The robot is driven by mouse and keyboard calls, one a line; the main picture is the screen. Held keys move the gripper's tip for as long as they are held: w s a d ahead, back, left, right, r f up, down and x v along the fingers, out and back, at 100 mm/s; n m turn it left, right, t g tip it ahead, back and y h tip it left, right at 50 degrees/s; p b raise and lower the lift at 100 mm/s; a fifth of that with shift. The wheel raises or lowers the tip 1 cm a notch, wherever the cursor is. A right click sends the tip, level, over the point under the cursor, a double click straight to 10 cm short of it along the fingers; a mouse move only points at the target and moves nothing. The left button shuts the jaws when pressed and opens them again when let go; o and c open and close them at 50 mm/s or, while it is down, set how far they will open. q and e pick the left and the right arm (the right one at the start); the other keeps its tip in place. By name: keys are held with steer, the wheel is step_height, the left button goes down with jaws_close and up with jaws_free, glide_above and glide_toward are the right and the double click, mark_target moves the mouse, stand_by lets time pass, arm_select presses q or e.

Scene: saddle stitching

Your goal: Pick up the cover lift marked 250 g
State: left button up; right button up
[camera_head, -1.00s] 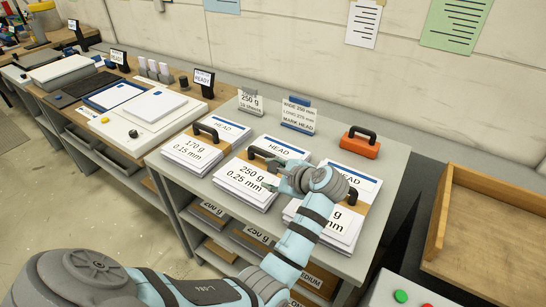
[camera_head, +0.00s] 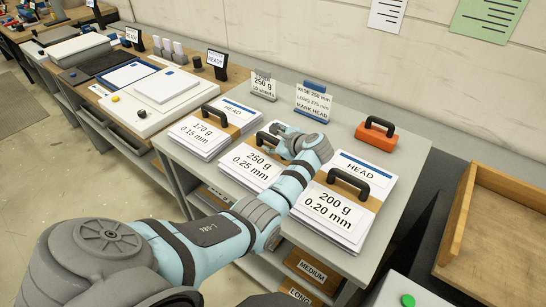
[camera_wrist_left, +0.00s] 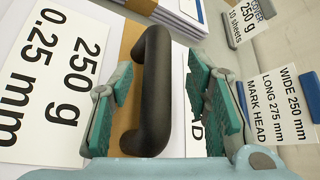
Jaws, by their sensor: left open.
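The cover lift marked 250 g 0.25 mm (camera_head: 248,164) is the middle of three paper stacks on the grey table, with a brown band and a black handle. My left gripper (camera_head: 276,138) is over its handle end, and my arm hides part of the stack. In the left wrist view my open gripper (camera_wrist_left: 160,85) has its green-padded fingers on either side of the black handle (camera_wrist_left: 153,90). Gaps show between the handle and both fingers. The 250 g label (camera_wrist_left: 50,75) lies to the left there. My right gripper is not in view.
The 170 g stack (camera_head: 202,133) stands left and the 200 g stack (camera_head: 334,213) right, both with black handles. An orange block with a handle (camera_head: 376,135) and sign stands (camera_head: 312,104) are behind. A wooden tray (camera_head: 500,230) is at the right.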

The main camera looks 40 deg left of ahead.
arm_select(q)
steer(key=shift+s+a, duration=0.1)
steer(key=shift+a, duration=0.05)
steer(key=shift+s+r, duration=0.1)
steer(key=shift+c, duration=1)
jaws_close()
steer(key=shift+r, duration=0.1)
